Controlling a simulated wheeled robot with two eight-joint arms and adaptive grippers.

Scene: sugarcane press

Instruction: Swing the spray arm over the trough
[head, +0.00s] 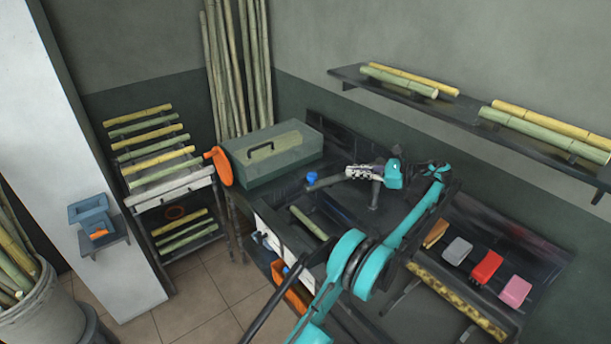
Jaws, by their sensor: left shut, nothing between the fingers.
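The spray arm appears to be the dark bar (328,182) with a blue knob (311,177) at its left end, over the dark bench. A short dark post (375,194) stands to its right. My left gripper (351,172) is shut and empty, close to the bar's right part; I cannot tell whether they touch. My teal arm reaches it from the bottom, bending back to the left. A green cane piece (308,222) lies in what may be the trough, left of and below the post. My right gripper is not in view.
A grey-green box (270,153) with a handle stands behind the bar's left end. An orange disc (220,166) is beside it. A wall shelf (463,104) holds canes. Grey, red (487,266) and pink blocks lie at the right. My arm hides the bench's middle.

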